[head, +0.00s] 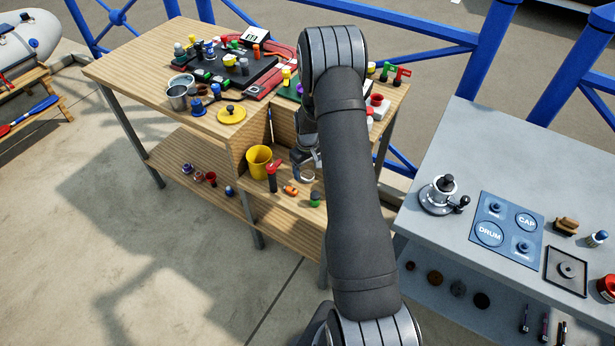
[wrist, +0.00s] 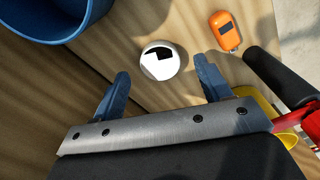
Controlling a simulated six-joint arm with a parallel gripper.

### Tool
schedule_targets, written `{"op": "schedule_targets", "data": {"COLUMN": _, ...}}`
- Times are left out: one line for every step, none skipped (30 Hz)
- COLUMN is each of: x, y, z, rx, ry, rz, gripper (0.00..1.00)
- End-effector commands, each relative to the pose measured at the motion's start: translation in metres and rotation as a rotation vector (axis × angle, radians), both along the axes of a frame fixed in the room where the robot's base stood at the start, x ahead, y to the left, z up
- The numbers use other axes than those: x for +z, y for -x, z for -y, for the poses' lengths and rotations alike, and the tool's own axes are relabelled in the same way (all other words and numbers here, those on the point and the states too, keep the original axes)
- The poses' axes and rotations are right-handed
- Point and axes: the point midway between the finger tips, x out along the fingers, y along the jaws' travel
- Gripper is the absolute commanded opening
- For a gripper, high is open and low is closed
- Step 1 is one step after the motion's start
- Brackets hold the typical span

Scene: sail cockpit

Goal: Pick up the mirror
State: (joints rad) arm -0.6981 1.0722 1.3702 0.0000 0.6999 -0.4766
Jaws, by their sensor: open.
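A small round disc, which looks like the mirror (wrist: 159,62), lies on the wooden shelf in the wrist view. Its face is bright white with a dark angular patch. My gripper (wrist: 162,70) is open, with one blue finger on each side of the disc's near edge. No contact shows, and I cannot tell the height left between fingers and shelf. In the head view my gripper (head: 304,172) is low over the lower shelf, partly behind my arm. The mirror cannot be made out there.
An orange device (wrist: 226,32) lies right of the disc. A blue round container (wrist: 55,18) stands at upper left. A red-and-black tool (wrist: 285,80) and a yellow bucket (head: 259,162) are close by. The crowded upper tabletop (head: 150,62) is above the shelf.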

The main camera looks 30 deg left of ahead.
Motion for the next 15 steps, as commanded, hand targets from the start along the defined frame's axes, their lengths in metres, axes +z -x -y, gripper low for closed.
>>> {"op": "schedule_targets", "data": {"x": -0.009, "y": 0.000, "z": 0.001, "rx": 0.000, "ry": 0.001, "rz": -0.002, "gripper": 0.70}}
{"op": "schedule_targets", "data": {"x": -0.013, "y": 0.000, "z": 0.000, "rx": 0.000, "ry": 0.001, "rz": 0.000, "gripper": 0.70}}
{"op": "schedule_targets", "data": {"x": -0.017, "y": 0.000, "z": 0.000, "rx": 0.000, "ry": 0.001, "rz": 0.000, "gripper": 0.70}}
{"op": "schedule_targets", "data": {"x": -0.020, "y": 0.000, "z": 0.000, "rx": 0.000, "ry": 0.001, "rz": 0.000, "gripper": 0.70}}
{"op": "schedule_targets", "data": {"x": -0.021, "y": 0.000, "z": 0.000, "rx": 0.000, "ry": 0.000, "rz": 0.000, "gripper": 0.70}}
{"op": "schedule_targets", "data": {"x": -0.022, "y": 0.000, "z": 0.000, "rx": 0.000, "ry": 0.000, "rz": 0.001, "gripper": 0.70}}
{"op": "schedule_targets", "data": {"x": -0.022, "y": 0.000, "z": 0.000, "rx": 0.000, "ry": -0.001, "rz": 0.001, "gripper": 0.70}}
{"op": "schedule_targets", "data": {"x": -0.022, "y": 0.000, "z": 0.000, "rx": 0.000, "ry": -0.001, "rz": 0.001, "gripper": 0.70}}
{"op": "schedule_targets", "data": {"x": -0.022, "y": 0.000, "z": 0.000, "rx": 0.000, "ry": -0.001, "rz": 0.001, "gripper": 0.70}}
{"op": "schedule_targets", "data": {"x": -0.022, "y": 0.000, "z": 0.000, "rx": 0.000, "ry": -0.001, "rz": 0.001, "gripper": 0.70}}
{"op": "schedule_targets", "data": {"x": -0.022, "y": 0.000, "z": 0.000, "rx": 0.000, "ry": -0.001, "rz": 0.001, "gripper": 0.70}}
{"op": "schedule_targets", "data": {"x": -0.022, "y": 0.000, "z": 0.000, "rx": 0.000, "ry": -0.001, "rz": 0.001, "gripper": 0.64}}
{"op": "schedule_targets", "data": {"x": -0.022, "y": 0.000, "z": 0.000, "rx": 0.000, "ry": -0.001, "rz": 0.001, "gripper": 0.59}}
{"op": "schedule_targets", "data": {"x": -0.022, "y": 0.000, "z": 0.000, "rx": 0.000, "ry": -0.001, "rz": 0.001, "gripper": 0.53}}
{"op": "schedule_targets", "data": {"x": -0.021, "y": 0.000, "z": 0.000, "rx": 0.000, "ry": -0.001, "rz": 0.001, "gripper": 0.45}}
